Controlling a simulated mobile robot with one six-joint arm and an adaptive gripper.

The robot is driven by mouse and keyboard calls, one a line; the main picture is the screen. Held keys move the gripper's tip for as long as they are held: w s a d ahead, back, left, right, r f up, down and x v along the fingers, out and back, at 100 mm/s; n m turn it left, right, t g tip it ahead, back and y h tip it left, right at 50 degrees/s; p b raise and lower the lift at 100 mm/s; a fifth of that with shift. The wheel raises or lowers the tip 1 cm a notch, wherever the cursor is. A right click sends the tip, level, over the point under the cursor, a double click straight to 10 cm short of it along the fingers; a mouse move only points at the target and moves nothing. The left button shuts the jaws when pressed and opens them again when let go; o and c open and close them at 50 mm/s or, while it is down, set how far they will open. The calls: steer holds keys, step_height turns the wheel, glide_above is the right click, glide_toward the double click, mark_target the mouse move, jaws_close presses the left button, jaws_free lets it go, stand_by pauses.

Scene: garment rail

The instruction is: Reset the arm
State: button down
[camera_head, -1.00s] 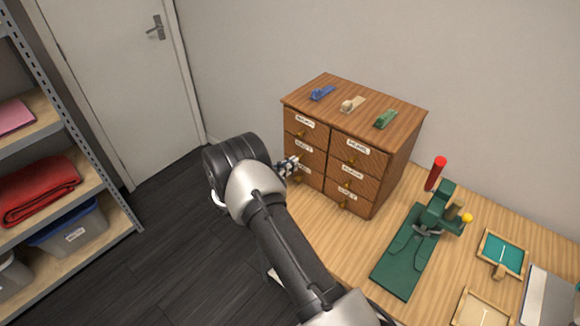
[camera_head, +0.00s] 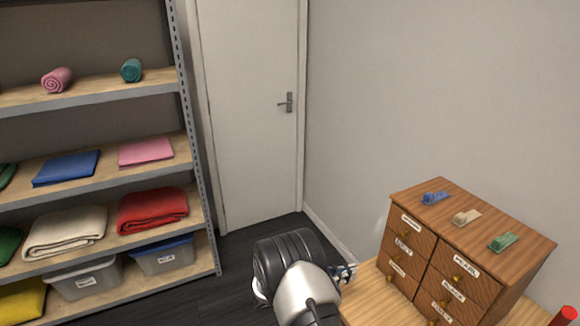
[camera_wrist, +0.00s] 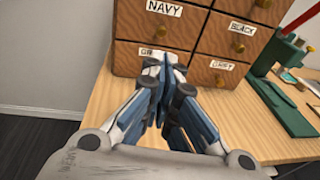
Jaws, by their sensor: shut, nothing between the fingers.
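My gripper (camera_wrist: 165,70) is shut and empty in the wrist view, its fingertips together in front of the wooden drawer cabinet (camera_wrist: 200,50). I cannot tell whether the fingertips touch the cabinet. In the head view my gripper (camera_head: 346,270) shows small at the lower middle, left of the cabinet (camera_head: 470,222), partly hidden by my wrist. The cabinet has labelled drawers with round knobs, and all the drawers in view look shut.
A blue clip (camera_head: 435,198), a cream one (camera_head: 466,217) and a green one (camera_head: 503,242) lie on the cabinet. A shelf rack (camera_head: 90,188) with folded cloths stands left, beside a door (camera_head: 250,110). A green press (camera_wrist: 268,95) stands on the wooden table (camera_wrist: 130,130).

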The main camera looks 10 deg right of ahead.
steer(key=s+d+r+m+g+y, duration=0.1)
steer(key=s+r+m+g+y, duration=0.5)
steer(key=s+r+m, duration=0.85)
steer(key=s+a+r+m+t+y, duration=0.3)
steer(key=s+a+r+y, duration=0.2)
steer(key=s, duration=0.4)
steer(key=s+a+r+m+t+y, duration=0.3)
steer(key=s+a+r+y, duration=0.2)
steer(key=s, duration=0.5)
steer(key=shift+a+r+t, duration=0.4)
steer(key=shift+a+r, duration=0.1)
steer(key=shift+r, duration=0.15)
